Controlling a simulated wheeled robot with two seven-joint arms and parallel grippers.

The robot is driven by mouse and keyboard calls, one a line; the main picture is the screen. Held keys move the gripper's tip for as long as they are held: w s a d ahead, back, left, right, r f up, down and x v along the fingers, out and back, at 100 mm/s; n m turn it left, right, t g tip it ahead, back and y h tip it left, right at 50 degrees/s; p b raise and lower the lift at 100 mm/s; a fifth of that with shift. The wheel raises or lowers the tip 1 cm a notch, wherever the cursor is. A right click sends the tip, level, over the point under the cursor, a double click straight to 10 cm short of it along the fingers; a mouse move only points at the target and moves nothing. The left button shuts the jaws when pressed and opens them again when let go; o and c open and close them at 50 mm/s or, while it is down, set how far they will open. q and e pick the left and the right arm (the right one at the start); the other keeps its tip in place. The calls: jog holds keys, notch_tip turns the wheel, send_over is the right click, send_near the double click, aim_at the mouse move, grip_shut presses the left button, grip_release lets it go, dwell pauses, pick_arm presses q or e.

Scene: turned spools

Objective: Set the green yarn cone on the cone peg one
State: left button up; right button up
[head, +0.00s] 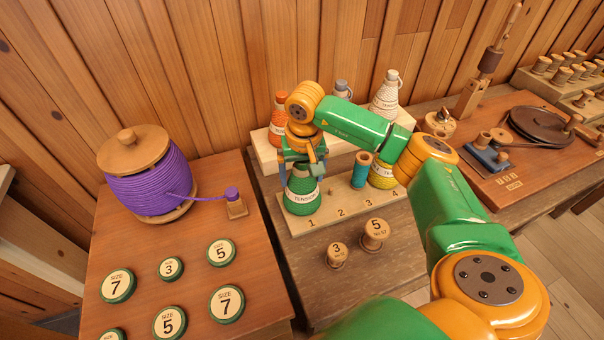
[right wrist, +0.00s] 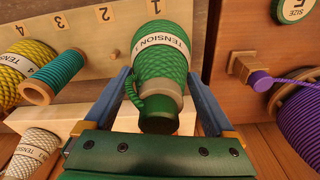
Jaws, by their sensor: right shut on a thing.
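The green yarn cone (head: 302,190), with a white "TENSION" band, stands upright at the numbered board (head: 350,208), just behind the number 1. My right gripper (head: 303,171) is around its upper part, coming from above. In the right wrist view the green yarn cone (right wrist: 160,60) lies between the two blue fingers (right wrist: 207,103), and the gripper is shut on it. Cone peg one is hidden by the cone, so I cannot tell whether the base sits fully down. My left gripper is not in view.
On the board, a teal spool (head: 361,170) and a yellow cone (head: 382,175) stand to the right. Orange (head: 279,112) and white (head: 385,95) cones stand on the shelf behind. Two small spools (head: 374,233) are in front. A purple spool (head: 148,180) stands on the left table.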

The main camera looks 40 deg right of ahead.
jog(key=shift+f+b, duration=0.5)
jog(key=shift+f, duration=0.1)
jog(key=o, duration=1.6)
jog(key=shift+c, duration=0.2)
jog(key=r+p, duration=0.3)
jog(key=s+r+p, duration=0.1)
jog(key=r+p, duration=0.2)
jog(key=r, duration=0.1)
jog(key=r+p, duration=0.3)
jog(key=r, duration=0.1)
jog(key=shift+s+a+r, duration=0.1)
jog(key=shift+s+a, duration=0.1)
jog(key=shift+a, duration=0.1)
